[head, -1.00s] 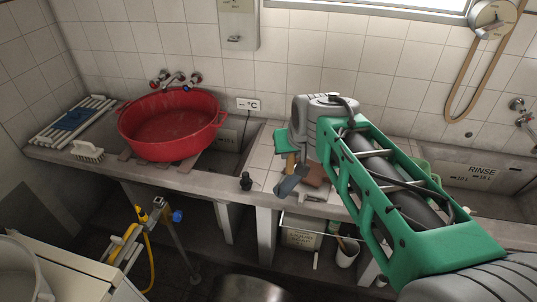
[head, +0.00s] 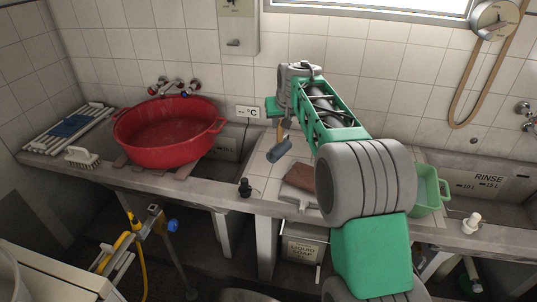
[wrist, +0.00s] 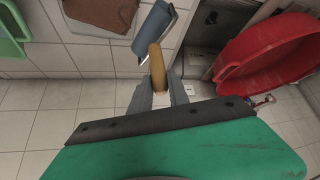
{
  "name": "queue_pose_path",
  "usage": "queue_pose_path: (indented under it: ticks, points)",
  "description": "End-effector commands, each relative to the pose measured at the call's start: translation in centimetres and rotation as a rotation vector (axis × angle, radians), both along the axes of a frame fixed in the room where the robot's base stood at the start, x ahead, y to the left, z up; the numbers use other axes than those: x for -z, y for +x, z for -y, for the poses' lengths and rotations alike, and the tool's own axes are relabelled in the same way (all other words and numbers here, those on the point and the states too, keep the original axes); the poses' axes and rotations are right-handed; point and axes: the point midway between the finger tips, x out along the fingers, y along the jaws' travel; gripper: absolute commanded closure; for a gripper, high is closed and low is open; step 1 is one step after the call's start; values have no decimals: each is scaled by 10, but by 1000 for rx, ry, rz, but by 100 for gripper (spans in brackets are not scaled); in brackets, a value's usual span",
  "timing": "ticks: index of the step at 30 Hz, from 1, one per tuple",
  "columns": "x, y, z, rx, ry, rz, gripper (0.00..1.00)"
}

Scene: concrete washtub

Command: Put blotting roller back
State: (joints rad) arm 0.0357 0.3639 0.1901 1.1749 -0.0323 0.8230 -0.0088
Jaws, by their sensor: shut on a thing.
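The blotting roller has a blue cylinder (head: 279,151) on a wire frame and a wooden handle. My gripper (wrist: 158,88) is shut on its wooden handle (wrist: 157,62). In the head view the roller hangs tilted, cylinder downward, in front of the tiled wall and above the tiled counter section (head: 257,178). In the wrist view the blue cylinder (wrist: 154,20) is beyond the fingertips. My fingers are small and partly hidden in the head view. I cannot make out a holder for the roller.
A brown flat piece (head: 300,177) lies on the counter below. A red tub (head: 168,132) stands left, with a small black object (head: 245,187) at the front edge. A green container (head: 429,190) is right of my arm. A white dispenser (head: 238,25) hangs on the wall.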

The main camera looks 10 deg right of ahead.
Motion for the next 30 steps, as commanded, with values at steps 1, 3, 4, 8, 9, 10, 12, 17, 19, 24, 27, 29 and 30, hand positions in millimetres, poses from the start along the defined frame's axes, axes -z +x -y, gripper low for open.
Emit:
queue_pose_path:
  ticks: [1,3,4,8,9,10,12,17,19,24,27,29,30]
  points:
    - [0,6,-1,0,0,1,100]
    - [4,15,-2,-1,-1,1,100]
    - [6,19,-3,0,0,0,100]
    - [14,40,-5,0,0,1,100]
    - [17,47,-6,0,0,1,100]
    - [19,52,-7,0,0,1,100]
    - [25,64,-8,0,0,1,100]
    - [37,88,-11,0,0,1,100]
    - [51,98,-12,0,0,-1,100]
    - [75,117,-14,0,0,1,100]
    - [83,125,-15,0,0,3,100]
    - [85,128,-16,0,0,4,100]
    - [87,129,-16,0,0,3,100]
